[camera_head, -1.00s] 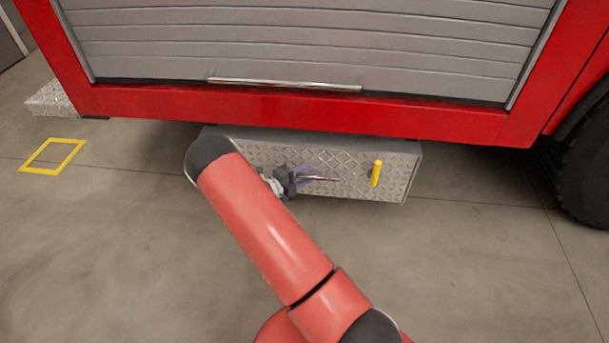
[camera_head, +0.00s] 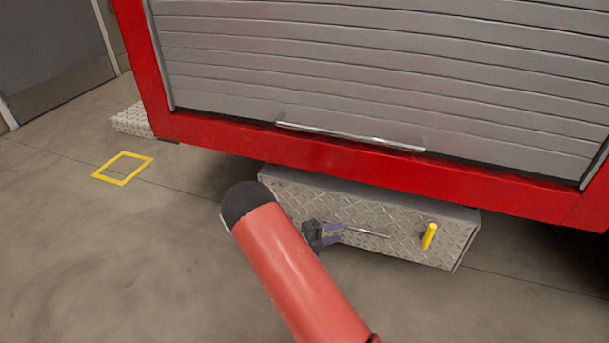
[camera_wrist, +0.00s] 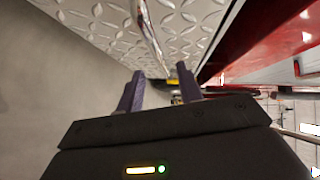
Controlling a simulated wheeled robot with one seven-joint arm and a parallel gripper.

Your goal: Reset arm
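My gripper (camera_head: 333,234) is in front of the diamond-plate metal box (camera_head: 440,252) under the red truck, close to the left end of the box's thin bar handle (camera_head: 368,231). In the wrist view my gripper (camera_wrist: 160,88) shows two purple fingers spread apart with nothing between them. The handle (camera_wrist: 150,30) runs beyond the fingertips there; I cannot tell whether it touches them. My arm covers part of the gripper's wrist in the head view.
A yellow peg (camera_head: 429,236) stands on the right of the box face. A grey roller shutter (camera_head: 380,70) with a bar handle is above. A yellow floor square (camera_head: 123,168) lies left.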

